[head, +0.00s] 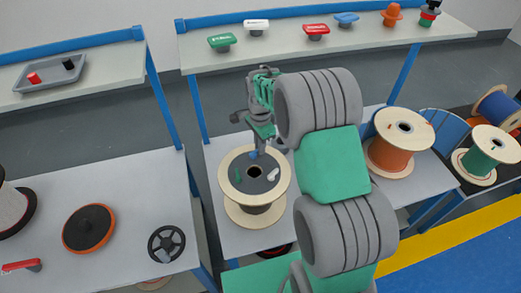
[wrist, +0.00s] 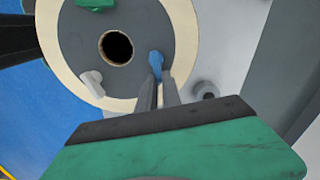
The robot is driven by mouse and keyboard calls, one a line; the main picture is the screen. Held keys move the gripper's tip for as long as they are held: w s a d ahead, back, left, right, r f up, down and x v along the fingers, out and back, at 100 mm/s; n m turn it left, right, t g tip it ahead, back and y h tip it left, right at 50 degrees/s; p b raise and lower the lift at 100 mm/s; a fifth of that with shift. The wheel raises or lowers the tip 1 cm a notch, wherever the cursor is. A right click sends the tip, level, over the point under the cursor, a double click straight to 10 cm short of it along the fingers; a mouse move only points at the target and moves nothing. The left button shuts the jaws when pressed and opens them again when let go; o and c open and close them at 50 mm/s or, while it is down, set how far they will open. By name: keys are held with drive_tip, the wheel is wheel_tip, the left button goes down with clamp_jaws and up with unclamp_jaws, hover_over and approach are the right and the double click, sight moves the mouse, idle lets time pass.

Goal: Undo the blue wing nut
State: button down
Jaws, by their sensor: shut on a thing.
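The blue wing nut (wrist: 155,60) sits on the dark grey disc (wrist: 72,42) on top of a pale wooden spool (wrist: 47,35). In the head view the blue wing nut (head: 253,154) is at the far side of the disc (head: 240,180). My gripper (wrist: 158,82) comes down over it, its fingers close together and shut on it. Part of the nut is hidden by the fingers. A white wing nut (wrist: 92,83) and a green wing nut (wrist: 95,4) sit on the same disc, around a dark centre hole (wrist: 116,47).
The spool (head: 257,214) stands on a grey table (head: 222,148). An orange spool (head: 392,155) stands to the right, beyond my arm. Colored handles, including a red one (head: 316,29), lie on the back shelf (head: 277,50). A black handwheel (head: 167,243) lies on the left table.

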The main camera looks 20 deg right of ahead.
sight(246, 155)
drive_tip(key=n, duration=0.2)
drive_tip(key=n+b, duration=0.1)
drive_tip(key=shift+w+a+n, duration=0.2)
drive_tip(key=shift+w+n, duration=0.2)
drive_tip(key=n, duration=0.2)
drive_tip(key=n+b, duration=0.1)
drive_tip(key=shift+w+a+n, duration=0.3)
drive_tip(key=shift+w, duration=0.05)
drive_tip(key=n, duration=0.2)
drive_tip(key=a+n, duration=0.1)
drive_tip(key=n, duration=0.1)
drive_tip(key=n+b, duration=0.1)
drive_tip(key=n, duration=0.1)
drive_tip(key=shift+w+a, duration=0.2)
drive_tip(key=shift+w, duration=0.05)
drive_tip(key=n, duration=0.3)
drive_tip(key=a+n, duration=0.1)
drive_tip(key=n, duration=0.2)
drive_tip(key=shift+s+a+n+b, duration=0.2)
drive_tip(key=shift+n+b, duration=0.1)
drive_tip(key=shift+b, duration=0.1)
drive_tip(key=n, duration=0.3)
drive_tip(key=shift+s+a+n, duration=0.15)
drive_tip(key=shift+a+n, duration=0.15)
drive_tip(key=shift+a, duration=0.05)
drive_tip(key=shift+s+a+n, duration=0.1)
drive_tip(key=shift+s+n, duration=0.05)
drive_tip(key=shift+n, duration=0.55)
drive_tip(key=shift+s+a+n, duration=0.1)
drive_tip(key=shift+n, duration=0.6)
